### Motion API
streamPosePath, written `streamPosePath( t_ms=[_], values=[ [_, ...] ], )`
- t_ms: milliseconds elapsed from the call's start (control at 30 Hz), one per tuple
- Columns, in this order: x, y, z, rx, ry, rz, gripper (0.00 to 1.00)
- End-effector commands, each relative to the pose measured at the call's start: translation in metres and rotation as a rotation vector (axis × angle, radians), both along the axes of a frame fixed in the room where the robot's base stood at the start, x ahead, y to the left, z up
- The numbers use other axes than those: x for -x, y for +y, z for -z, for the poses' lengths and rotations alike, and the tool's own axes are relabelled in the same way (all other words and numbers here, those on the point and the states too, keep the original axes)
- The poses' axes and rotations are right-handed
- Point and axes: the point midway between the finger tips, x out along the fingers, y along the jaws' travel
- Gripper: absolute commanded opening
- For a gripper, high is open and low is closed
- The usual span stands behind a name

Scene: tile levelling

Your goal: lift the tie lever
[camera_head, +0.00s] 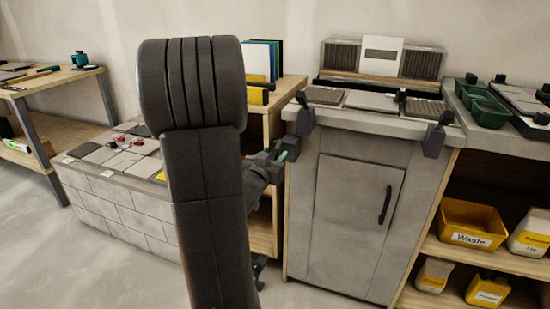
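I cannot pick out the tie lever for certain. A small dark upright piece (400,97) stands between tiles on the grey worktop (372,123), but it is too small to tell what it is. My gripper (287,152) is in front of the left side of the grey cabinet, below the worktop's edge. A small green patch shows at its tip; whether this is part of the gripper or something held is unclear. The fingers are too small to tell open from shut. My dark arm hides much of the middle left.
Dark clamp-like blocks hang at the worktop's front left (305,118) and right (434,139). A tiled block with grey tiles (120,160) stands left. Green trays (489,112) stand right, above a shelf with a yellow Waste bin (465,212). Floor at the lower left is clear.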

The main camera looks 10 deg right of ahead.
Motion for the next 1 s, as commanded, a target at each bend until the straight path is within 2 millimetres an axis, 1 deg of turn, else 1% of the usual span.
streamPosePath(
  t_ms=[133,433,633,1000],
  values=[
    [-0.008,-0.0057,0.0001,-0.001,-0.001,0.0,0.4],
    [-0.0095,-0.0064,-0.0005,-0.001,-0.001,-0.001,0.4],
    [-0.0094,-0.0063,-0.0004,-0.001,-0.001,-0.001,0.01],
    [-0.009,-0.0061,-0.0028,-0.007,0.01,-0.001,0.0]
  ],
)
